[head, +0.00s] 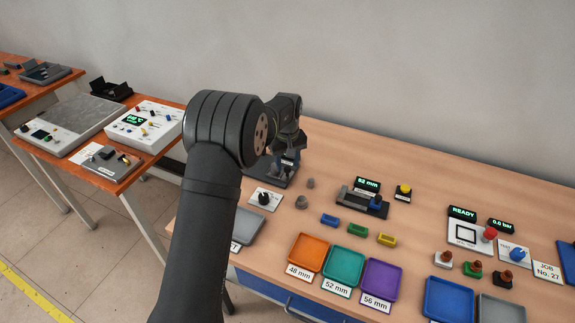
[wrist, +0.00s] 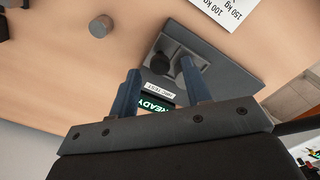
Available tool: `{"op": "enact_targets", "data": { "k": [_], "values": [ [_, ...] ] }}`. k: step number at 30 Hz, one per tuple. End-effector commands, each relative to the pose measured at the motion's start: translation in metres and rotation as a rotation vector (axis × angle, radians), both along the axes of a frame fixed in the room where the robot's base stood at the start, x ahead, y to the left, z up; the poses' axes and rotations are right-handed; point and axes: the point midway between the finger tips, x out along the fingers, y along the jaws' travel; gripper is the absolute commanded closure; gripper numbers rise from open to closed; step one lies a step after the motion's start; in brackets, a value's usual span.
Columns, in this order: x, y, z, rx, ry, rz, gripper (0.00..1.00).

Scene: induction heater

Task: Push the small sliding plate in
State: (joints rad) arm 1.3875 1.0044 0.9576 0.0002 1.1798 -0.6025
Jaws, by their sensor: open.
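In the wrist view, a dark grey device base (wrist: 225,45) lies below my gripper. On it is a lighter grey square plate (wrist: 190,72), which may be the small sliding plate; I cannot tell for sure. A short dark cylinder (wrist: 161,63) stands at its left side. In the head view my gripper (head: 289,162) is over the same dark base (head: 270,178), partly hidden by my arm. Contact cannot be told.
A knob panel (head: 264,199) and small grey weights (head: 302,202) stand near the device. Coloured blocks, orange (head: 309,252), teal (head: 343,266) and purple (head: 381,279) trays lie towards the front. A gauge (head: 362,200) is to the right. The table behind it is clear.

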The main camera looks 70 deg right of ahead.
Motion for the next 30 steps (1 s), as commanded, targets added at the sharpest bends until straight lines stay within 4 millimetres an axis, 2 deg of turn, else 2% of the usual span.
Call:
{"op": "enact_targets", "data": {
  "k": [6,14,18,21,26,30],
  "values": [
    [0.0,0.0,-0.014,0.0,0.0,0.0,0.56],
    [0.0,0.0,-0.015,0.0,0.0,0.0,0.56],
    [0.0,0.0,-0.015,0.0,0.0,0.0,0.83],
    [0.0,0.0,-0.015,0.0,0.0,0.0,1.0],
    [0.001,0.0,-0.015,0.0,0.0,0.0,1.0],
    [0.014,0.0,-0.015,-0.001,-0.001,0.002,1.0]
  ]
}}
